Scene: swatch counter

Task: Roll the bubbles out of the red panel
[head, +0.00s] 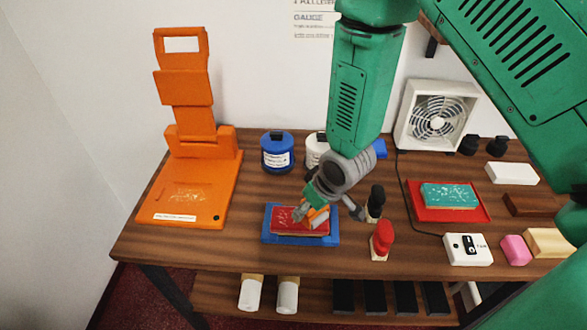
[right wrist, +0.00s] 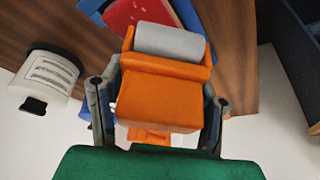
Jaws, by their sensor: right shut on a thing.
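The red panel (head: 284,222) lies in a blue tray (head: 268,239) near the front middle of the counter, with small pale marks on its face. Both also show at the top of the right wrist view, the panel (right wrist: 128,14) and the tray (right wrist: 186,14). My right gripper (head: 322,204) is shut on the orange body (right wrist: 158,98) of a roller with a grey cylinder (right wrist: 169,41). The roller (head: 319,219) is at the panel's right part in the head view; whether it touches is unclear. My left gripper is not in view.
An orange press-like stand (head: 195,180) is at the left. Blue (head: 277,155) and white (head: 316,150) tubs stand behind the tray. Black (head: 375,205) and red (head: 382,240) knobbed pieces stand close on its right. A teal panel (head: 448,195) lies on a red tray (head: 420,210) farther right.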

